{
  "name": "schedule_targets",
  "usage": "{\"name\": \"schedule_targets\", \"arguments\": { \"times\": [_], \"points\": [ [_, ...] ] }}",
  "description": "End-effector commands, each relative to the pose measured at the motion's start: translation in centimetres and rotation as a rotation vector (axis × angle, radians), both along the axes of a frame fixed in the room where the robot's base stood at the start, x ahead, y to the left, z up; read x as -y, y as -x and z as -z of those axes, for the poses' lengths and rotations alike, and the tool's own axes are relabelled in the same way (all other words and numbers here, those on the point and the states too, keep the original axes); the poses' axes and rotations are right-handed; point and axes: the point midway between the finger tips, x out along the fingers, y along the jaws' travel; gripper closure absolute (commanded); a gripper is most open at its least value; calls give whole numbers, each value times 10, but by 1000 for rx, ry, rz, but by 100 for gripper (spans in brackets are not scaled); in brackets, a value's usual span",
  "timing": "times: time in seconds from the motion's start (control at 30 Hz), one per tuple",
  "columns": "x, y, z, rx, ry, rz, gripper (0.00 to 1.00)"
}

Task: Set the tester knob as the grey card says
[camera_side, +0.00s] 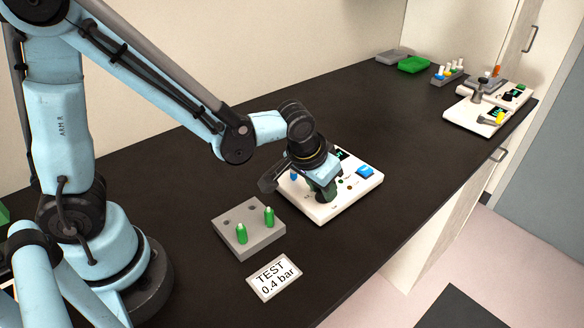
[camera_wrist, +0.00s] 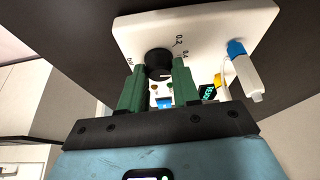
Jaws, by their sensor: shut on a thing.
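The tester (camera_side: 331,211) is a white box on the dark bench, with a small display (camera_side: 341,154) and a blue button (camera_side: 365,171). Its black knob (camera_wrist: 157,58) shows in the wrist view, with printed marks around it, among them 0.2 and 0.4. My gripper (camera_wrist: 159,68) has its green fingers on either side of the knob and is shut on it. In the side view my gripper (camera_side: 322,192) hides the knob. I cannot tell which mark the knob points at. The card (camera_side: 274,278) reads "TEST 0.4 bar" and lies in front of the tester.
A grey block (camera_side: 236,244) with two green pegs stands left of the tester. A blue-capped white part (camera_wrist: 238,62) sits at the tester's edge in the wrist view. Another white device (camera_side: 470,118), a peg rack (camera_side: 446,77) and a green tray (camera_side: 414,64) are far off.

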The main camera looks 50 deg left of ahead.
Motion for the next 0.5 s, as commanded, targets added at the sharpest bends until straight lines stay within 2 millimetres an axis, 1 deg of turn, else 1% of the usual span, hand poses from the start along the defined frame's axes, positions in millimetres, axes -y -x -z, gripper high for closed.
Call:
{"name": "schedule_targets", "arguments": {
  "times": [0.2,0.5],
  "points": [
    [1,0,0,-2,0,-98,99],
    [1,1,0,-3,0,-148,99]
  ]
}}
